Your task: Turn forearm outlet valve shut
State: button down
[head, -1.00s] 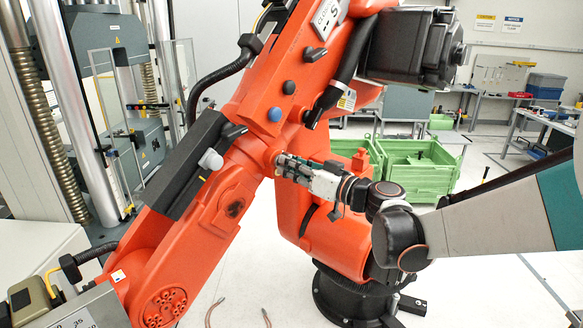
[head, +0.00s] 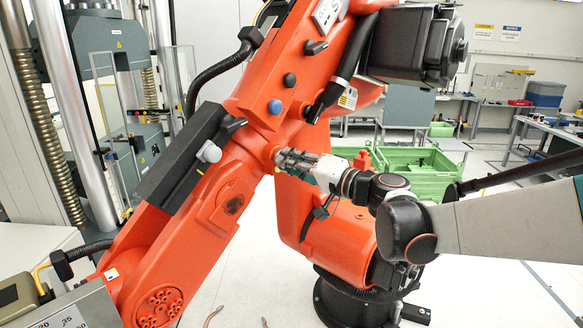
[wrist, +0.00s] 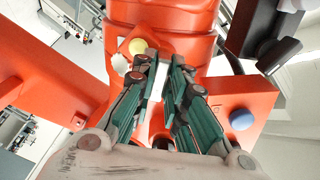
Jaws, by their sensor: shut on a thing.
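My gripper (head: 282,158) reaches in from the right to the side of the large orange robot arm (head: 240,170). Its fingertips touch the arm near the joint below the blue knob (head: 275,107). In the wrist view my gripper (wrist: 163,62) is shut on a narrow white piece (wrist: 153,82), which looks like the handle of the outlet valve. The fingers hide most of the valve, so its angle cannot be told. A yellow round cap (wrist: 137,46) and a white round knob (wrist: 121,64) sit just left of the fingertips. The blue knob (wrist: 241,119) is to the right.
A grey knob (head: 208,152) and black box (head: 188,165) are on the orange arm left of my gripper. A black motor (head: 415,45) overhangs at upper right. Green crates (head: 425,165) stand behind. A testing machine (head: 105,40) stands at left.

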jog(key=m+b, duration=0.2)
jog(key=m, duration=0.9)
jog(key=shift+r+b, duration=0.1)
jog(key=shift+b, duration=0.3)
jog(key=c, duration=1.6)
grip_release()
jog(key=shift+d, duration=0.1)
jog(key=v, duration=1.2)
